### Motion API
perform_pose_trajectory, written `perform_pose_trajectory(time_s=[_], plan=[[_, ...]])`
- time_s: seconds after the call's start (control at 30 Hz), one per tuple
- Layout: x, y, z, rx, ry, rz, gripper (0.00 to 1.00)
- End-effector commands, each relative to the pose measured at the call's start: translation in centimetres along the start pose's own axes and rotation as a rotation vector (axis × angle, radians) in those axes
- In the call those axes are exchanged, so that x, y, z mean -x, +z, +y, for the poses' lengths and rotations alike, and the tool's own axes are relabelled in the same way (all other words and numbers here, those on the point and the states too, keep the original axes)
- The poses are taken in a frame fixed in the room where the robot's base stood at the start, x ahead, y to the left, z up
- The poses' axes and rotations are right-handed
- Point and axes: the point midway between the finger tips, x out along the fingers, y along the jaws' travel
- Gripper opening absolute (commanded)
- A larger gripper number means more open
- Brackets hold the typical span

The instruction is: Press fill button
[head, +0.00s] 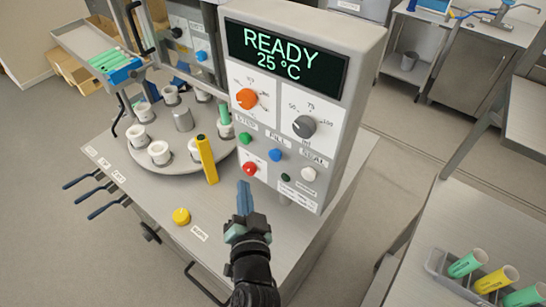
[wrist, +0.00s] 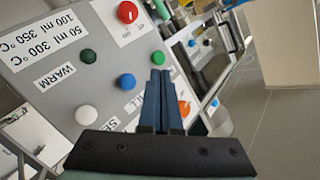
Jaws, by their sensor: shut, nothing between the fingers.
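The grey control panel (head: 345,60) has a display reading "READY 25 °C". The blue button (head: 275,155) sits under a label that seems to read FILL. It also shows in the wrist view (wrist: 127,81), left of my fingertips. My gripper (head: 244,184) is shut and empty, its blue fingers pointing up in front of the panel's lower left edge. It is below and left of the blue button, apart from it in the head view. In the wrist view my gripper (wrist: 160,74) has its fingertips between the blue button and a green button (wrist: 186,58).
A red button (head: 250,169), white button (head: 308,174), orange knob (head: 246,99) and grey knob (head: 304,126) share the panel. A yellow upright bar (head: 207,158) stands left of my gripper, beside a turntable (head: 170,178) with white cups. A yellow round button (head: 181,216) is on the bench.

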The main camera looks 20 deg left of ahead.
Motion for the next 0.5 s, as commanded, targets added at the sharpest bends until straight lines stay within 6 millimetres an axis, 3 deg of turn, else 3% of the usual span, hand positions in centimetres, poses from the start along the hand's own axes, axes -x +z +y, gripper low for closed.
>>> perform_pose_trajectory(time_s=[0.5], plan=[[-4.6, -3.2, 3.5, 0.000, 0.000, 0.003, 0.00]])
